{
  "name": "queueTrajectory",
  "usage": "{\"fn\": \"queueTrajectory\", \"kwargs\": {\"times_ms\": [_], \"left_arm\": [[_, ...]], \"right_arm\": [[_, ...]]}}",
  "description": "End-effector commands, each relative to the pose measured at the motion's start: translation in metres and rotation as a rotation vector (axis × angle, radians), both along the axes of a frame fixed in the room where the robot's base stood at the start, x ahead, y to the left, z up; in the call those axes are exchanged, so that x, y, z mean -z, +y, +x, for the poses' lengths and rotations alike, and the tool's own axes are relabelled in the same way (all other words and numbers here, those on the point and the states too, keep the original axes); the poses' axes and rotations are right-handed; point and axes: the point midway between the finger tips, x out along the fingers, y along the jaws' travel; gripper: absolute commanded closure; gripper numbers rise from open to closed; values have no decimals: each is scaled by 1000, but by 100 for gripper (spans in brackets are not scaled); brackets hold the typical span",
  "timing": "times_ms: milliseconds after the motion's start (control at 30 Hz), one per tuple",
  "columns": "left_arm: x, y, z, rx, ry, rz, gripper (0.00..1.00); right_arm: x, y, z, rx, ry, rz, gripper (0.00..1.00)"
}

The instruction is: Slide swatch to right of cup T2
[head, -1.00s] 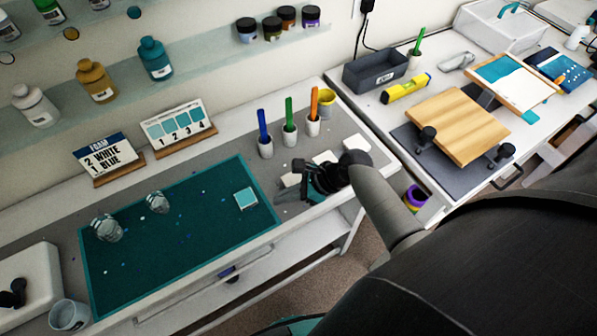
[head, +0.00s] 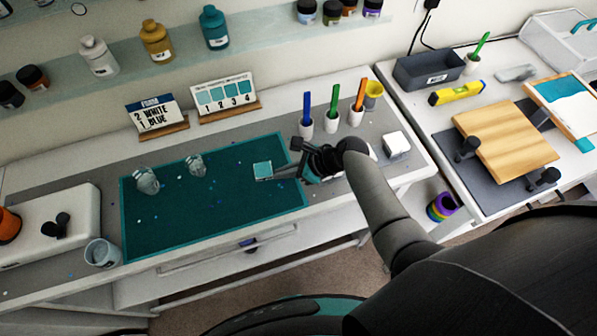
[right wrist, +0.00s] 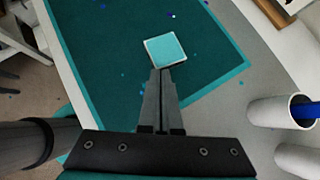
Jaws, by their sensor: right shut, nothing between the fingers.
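The swatch (head: 262,170) is a small teal square with a pale border. It lies flat on the right part of the dark teal mat (head: 225,210). Two clear cups stand on the mat to its left, a nearer one (head: 147,181) and a farther one (head: 196,166); I cannot read which is T2. My right gripper (head: 281,173) is shut and low over the mat at the swatch's right side. In the right wrist view its closed fingertips (right wrist: 161,72) are at the near edge of the swatch (right wrist: 166,50), seemingly touching it. My left gripper is not in view.
Holders with blue (head: 306,115), green (head: 333,110) and orange (head: 357,105) handles stand behind my right gripper. Two sign cards (head: 155,115) (head: 224,94) stand behind the mat. A bucket (head: 102,253) is at the mat's front left corner.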

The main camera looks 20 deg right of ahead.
Motion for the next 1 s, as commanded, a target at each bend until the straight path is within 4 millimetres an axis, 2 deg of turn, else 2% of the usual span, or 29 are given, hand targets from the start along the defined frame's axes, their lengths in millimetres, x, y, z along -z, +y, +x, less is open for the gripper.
{"fn": "queueTrajectory", "kwargs": {"times_ms": [33,200,433,600,1000], "left_arm": [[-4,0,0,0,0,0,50],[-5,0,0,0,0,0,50],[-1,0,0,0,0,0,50],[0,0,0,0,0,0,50],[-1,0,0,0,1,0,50]], "right_arm": [[-3,12,8,0,-1,5,100],[-2,44,27,-1,-1,4,100],[0,78,49,-1,-1,2,100],[0,86,53,-2,-1,0,100],[0,85,52,-2,1,0,100]]}}
